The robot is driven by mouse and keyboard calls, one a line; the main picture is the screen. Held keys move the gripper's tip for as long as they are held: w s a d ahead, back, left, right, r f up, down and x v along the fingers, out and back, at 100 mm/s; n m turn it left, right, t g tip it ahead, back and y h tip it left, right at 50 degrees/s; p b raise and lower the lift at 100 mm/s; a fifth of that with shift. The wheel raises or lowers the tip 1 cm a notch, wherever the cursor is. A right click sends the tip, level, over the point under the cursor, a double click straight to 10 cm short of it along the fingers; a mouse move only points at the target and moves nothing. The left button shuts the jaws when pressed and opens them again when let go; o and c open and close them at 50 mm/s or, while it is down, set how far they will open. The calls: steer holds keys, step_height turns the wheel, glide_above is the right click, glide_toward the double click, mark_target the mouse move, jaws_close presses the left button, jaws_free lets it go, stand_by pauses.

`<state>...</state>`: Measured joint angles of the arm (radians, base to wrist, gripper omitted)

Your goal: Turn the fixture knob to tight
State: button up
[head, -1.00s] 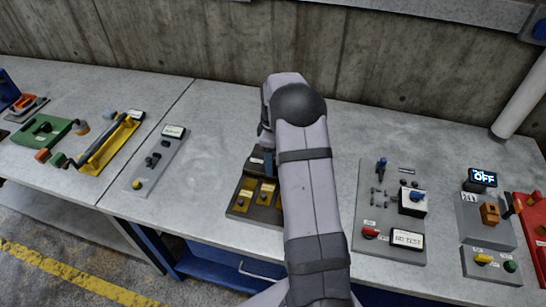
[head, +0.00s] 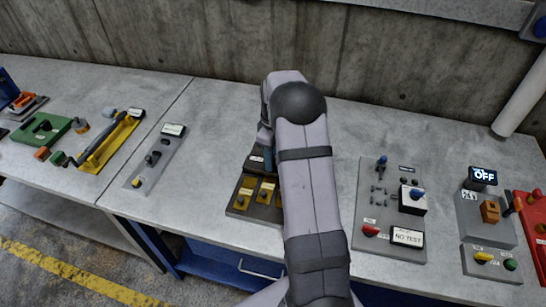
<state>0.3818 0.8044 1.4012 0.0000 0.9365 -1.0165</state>
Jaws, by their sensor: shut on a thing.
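A dark fixture board (head: 232,209) with brass-yellow blocks (head: 265,192) lies on the bench in the middle of the head view. My arm covers its right part. My gripper (head: 268,158) is mostly hidden behind my own wrist; only a bluish finger part shows, pointing down at the back part of the board. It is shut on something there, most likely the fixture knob. The knob itself and its tight marking are hidden, so its angle cannot be read.
A grey panel (head: 365,190) with a blue-knobbed box and a red knob lies to the right. A narrow grey panel (head: 140,180) and a yellow fixture (head: 100,155) lie to the left. Bare bench separates the boards. A concrete wall (head: 180,45) stands behind.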

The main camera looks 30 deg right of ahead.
steer(key=m, duration=0.8)
steer(key=shift+b, duration=0.35)
steer(key=m, duration=0.4)
steer(key=shift+r+m, duration=0.1)
steer(key=shift+m, duration=2)
steer(key=o, duration=1)
steer(key=shift+o, duration=0.2)
